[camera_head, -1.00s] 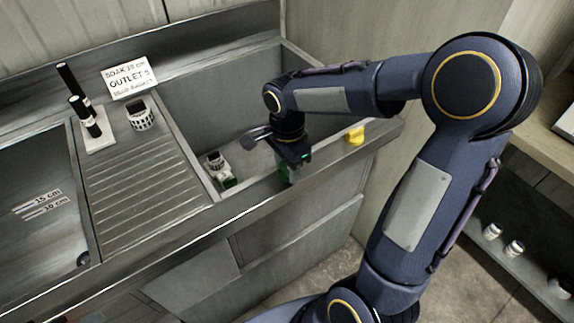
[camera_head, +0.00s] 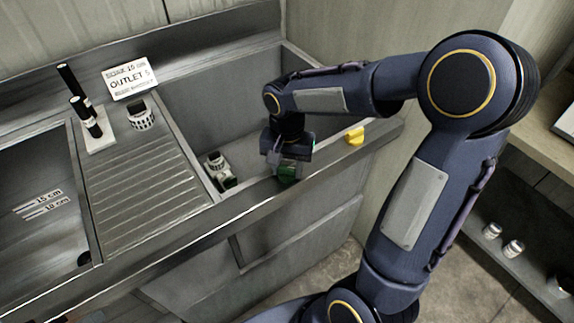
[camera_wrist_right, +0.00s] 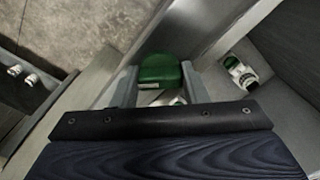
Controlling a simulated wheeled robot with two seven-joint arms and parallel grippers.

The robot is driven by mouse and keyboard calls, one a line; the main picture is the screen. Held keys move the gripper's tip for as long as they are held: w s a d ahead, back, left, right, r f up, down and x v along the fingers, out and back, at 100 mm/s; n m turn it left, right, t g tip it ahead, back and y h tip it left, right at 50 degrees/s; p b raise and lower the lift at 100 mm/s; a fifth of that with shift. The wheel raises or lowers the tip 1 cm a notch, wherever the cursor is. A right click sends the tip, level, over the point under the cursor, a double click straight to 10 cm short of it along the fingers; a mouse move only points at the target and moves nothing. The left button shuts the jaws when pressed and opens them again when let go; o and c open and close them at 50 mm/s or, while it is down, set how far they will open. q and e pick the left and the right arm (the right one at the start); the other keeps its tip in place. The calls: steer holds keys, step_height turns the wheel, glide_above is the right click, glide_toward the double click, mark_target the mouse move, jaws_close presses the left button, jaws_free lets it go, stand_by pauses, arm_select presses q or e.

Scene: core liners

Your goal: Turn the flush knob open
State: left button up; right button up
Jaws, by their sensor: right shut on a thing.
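A green knob (camera_head: 288,172) is at the front rim of the right-hand sink basin, partly covered by my right gripper. My right gripper (camera_head: 287,166) points down over it and is shut on it. In the right wrist view the rounded green knob (camera_wrist_right: 160,70) lies between the two grey fingers (camera_wrist_right: 160,84); a small pale part below it is mostly hidden by the gripper body. My left gripper is in neither view.
A yellow piece (camera_head: 355,135) sits on the rim to the right. A white fitting (camera_head: 216,163) lies in the basin; it shows green parts in the wrist view (camera_wrist_right: 240,72). Black-handled tools (camera_head: 84,105), a slotted cup (camera_head: 141,117) and a sign (camera_head: 129,79) stand left, by the ribbed drainboard (camera_head: 140,185).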

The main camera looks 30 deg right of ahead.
mark_target(287, 167)
steer(key=n, duration=0.4)
steer(key=shift+n, duration=0.3)
steer(key=n+p, duration=0.1)
steer(key=n, duration=0.3)
steer(key=shift+n, duration=0.4)
steer(key=o, duration=1)
step_height(287, 167, up, 8)
steer(key=shift+f, duration=0.1)
